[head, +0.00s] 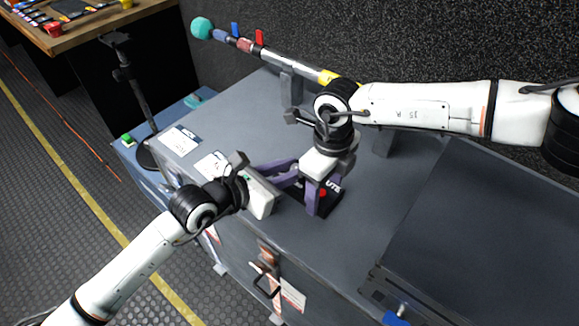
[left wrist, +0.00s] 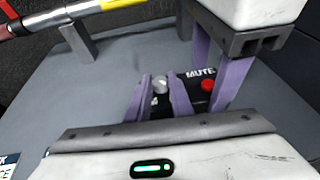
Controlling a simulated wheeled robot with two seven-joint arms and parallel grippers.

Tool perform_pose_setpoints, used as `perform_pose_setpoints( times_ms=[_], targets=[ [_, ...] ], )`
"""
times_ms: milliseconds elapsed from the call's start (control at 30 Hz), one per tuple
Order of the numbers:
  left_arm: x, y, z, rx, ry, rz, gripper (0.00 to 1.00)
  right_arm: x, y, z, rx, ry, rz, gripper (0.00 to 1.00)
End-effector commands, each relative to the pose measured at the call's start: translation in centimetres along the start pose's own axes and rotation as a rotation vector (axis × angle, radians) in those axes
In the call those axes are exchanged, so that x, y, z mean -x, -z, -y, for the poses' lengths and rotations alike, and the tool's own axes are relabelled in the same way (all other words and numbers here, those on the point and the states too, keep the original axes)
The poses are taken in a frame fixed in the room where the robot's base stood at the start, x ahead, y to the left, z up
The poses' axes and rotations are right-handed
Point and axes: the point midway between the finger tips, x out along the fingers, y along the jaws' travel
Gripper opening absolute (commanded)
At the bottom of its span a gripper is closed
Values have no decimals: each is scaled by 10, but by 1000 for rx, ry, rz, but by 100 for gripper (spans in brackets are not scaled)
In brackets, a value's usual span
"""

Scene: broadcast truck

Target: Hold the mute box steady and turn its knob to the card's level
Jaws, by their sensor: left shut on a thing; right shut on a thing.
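The black mute box (head: 328,201) sits on the grey case top, marked "MUTE", with a red button (left wrist: 207,85). Its silver knob (left wrist: 160,85) shows between the fingertips of my left gripper (left wrist: 162,92) in the left wrist view. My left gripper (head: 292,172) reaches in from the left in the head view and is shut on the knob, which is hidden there. My right gripper (head: 318,192) comes from above and is shut on the mute box; its fingers hide part of it. White cards (head: 181,140) (head: 213,166) lie on the case's left part; their print is too small to read.
A boom pole (head: 290,62) with a teal end rests on stands along the back. A black stand (head: 130,80) rises at the left. A dark raised panel (head: 480,240) fills the right. The case top between is mostly clear.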

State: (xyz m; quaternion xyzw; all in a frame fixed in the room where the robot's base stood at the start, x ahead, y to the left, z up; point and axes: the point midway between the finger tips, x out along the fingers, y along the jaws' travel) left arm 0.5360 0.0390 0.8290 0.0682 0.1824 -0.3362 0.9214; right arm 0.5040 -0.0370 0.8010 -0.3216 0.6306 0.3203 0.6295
Motion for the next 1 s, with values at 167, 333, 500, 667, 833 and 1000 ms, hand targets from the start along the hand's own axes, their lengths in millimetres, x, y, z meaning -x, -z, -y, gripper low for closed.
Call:
perform_pose_setpoints(
  times_ms=[167, 333, 500, 667, 833, 1000],
  targets=[
    [0, -1, 5, 33, -49, 2, 0, 1, -2, -1, 2, -2, 7, 28],
    [0, -1, 3, 35, -63, 2, 0, 1, -2, -1, 2, -1, 7, 28],
    [0, -1, 3, 34, -62, 2, 0, 1, -3, -1, 2, -1, 7, 28],
    [0, -1, 2, 33, -63, 1, 39, 1, -2, -1, 1, -1, 6, 28],
    [1, -1, 2, 31, -65, 0, 39, 1, -2, -1, 1, -1, 5, 28],
    [4, 0, 1, 31, -66, 0, 39, 1, -2, 0, 1, 0, 4, 28]
  ],
)
